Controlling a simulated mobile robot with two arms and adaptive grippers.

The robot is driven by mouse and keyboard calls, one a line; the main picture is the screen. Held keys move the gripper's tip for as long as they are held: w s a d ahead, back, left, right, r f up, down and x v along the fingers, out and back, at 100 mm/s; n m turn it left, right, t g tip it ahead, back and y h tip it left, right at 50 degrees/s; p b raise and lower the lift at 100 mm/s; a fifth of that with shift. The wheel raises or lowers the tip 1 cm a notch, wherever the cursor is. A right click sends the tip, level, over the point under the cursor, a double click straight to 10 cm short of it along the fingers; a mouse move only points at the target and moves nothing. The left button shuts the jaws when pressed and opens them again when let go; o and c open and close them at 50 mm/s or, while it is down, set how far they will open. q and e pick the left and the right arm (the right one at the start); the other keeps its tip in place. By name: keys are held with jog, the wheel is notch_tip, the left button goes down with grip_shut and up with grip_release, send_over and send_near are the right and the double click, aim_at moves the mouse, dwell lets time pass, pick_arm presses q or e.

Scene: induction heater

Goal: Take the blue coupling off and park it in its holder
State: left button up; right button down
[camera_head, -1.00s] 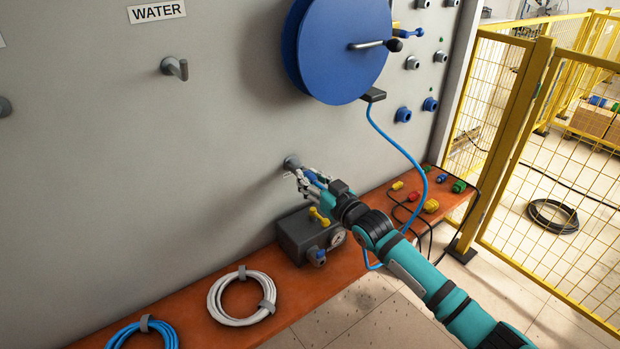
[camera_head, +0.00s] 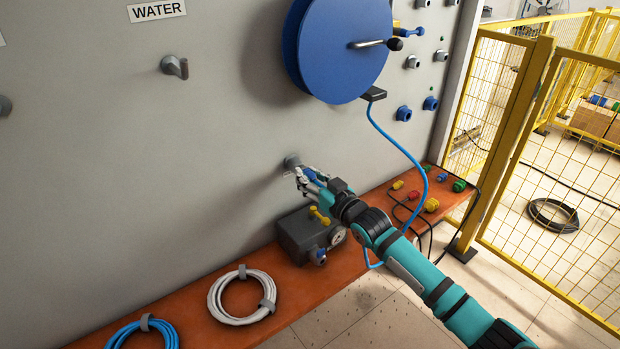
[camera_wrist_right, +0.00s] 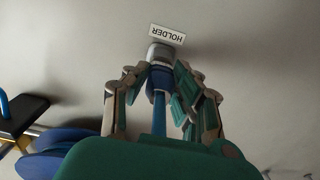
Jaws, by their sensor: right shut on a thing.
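The blue coupling (camera_wrist_right: 160,82) is between the fingers of my right gripper (camera_wrist_right: 161,74) in the right wrist view. The gripper is shut on it. The coupling's front end is in line with the grey holder (camera_wrist_right: 161,53) on the wall and meets it; how deep it sits is hidden. A HOLDER label (camera_wrist_right: 167,35) is beside the holder. A blue hose (camera_wrist_right: 159,122) runs back from the coupling. In the head view my right gripper (camera_head: 304,178) is at the holder (camera_head: 291,161), partly covering the coupling. My left gripper is not in view.
A blue hose reel (camera_head: 336,50) is on the wall above, with its hose (camera_head: 418,165) hanging down. Below the gripper, a grey box with a gauge (camera_head: 296,237) stands on the orange shelf (camera_head: 190,306). Coiled hoses lie left; a yellow fence (camera_head: 520,130) stands right.

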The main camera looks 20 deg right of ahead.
jog(key=shift+w+a, duration=0.15)
jog(key=shift+w, duration=0.2)
